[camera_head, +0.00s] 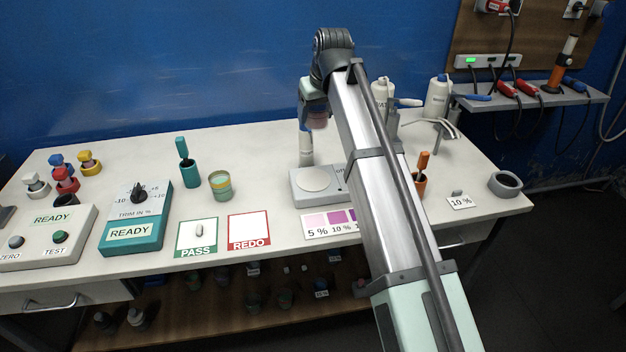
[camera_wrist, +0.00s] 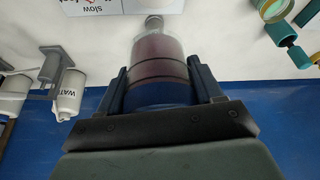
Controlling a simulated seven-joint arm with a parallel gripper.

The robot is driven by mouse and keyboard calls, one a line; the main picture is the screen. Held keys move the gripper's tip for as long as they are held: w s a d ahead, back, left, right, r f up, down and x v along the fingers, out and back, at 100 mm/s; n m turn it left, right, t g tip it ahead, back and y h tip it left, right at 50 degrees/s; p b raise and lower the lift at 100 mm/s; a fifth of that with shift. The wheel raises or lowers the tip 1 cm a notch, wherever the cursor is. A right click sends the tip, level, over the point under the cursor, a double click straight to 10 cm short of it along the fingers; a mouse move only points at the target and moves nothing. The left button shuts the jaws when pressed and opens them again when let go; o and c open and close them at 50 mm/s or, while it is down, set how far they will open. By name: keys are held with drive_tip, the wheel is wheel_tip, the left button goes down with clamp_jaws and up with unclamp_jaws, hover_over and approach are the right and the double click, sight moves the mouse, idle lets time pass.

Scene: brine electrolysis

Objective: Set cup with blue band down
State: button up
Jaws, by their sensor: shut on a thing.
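My gripper (camera_wrist: 158,82) is shut around the sides of a clear cup (camera_wrist: 157,60) with dark reddish-purple contents. Dark ring lines cross the cup, and its lower part in the wrist view looks bluish. In the head view my gripper (camera_head: 313,108) hangs above the back middle of the table, with a small pinkish part of the cup (camera_head: 318,121) showing below it. The cup appears held above the table. The rest of it is hidden by my gripper and arm.
A balance (camera_head: 312,182) with a round pan stands on the white table (camera_head: 270,150). PASS (camera_head: 196,238) and REDO (camera_head: 249,231) cards lie in front. A greenish cup (camera_head: 221,185) and teal holder (camera_head: 190,172) stand left. White bottles (camera_head: 438,98) stand at the back right.

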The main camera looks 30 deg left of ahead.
drive_tip(key=shift+w+a+r+n, duration=0.1)
drive_tip(key=shift+a+r+n, duration=0.3)
drive_tip(key=shift+a, duration=0.25)
drive_tip(key=shift+s+d+f+n+g+y, duration=0.2)
drive_tip(key=shift+s+d+n+g+y, duration=0.1)
drive_tip(key=shift+s+n, duration=0.15)
drive_tip(key=shift+f, duration=0.2)
drive_tip(key=shift+n, duration=0.25)
wheel_tip(320, 180, down, 18)
drive_tip(key=shift+a+r, duration=0.1)
drive_tip(key=shift+r, duration=0.05)
drive_tip(key=o, duration=1.2)
drive_tip(key=v, duration=1.2)
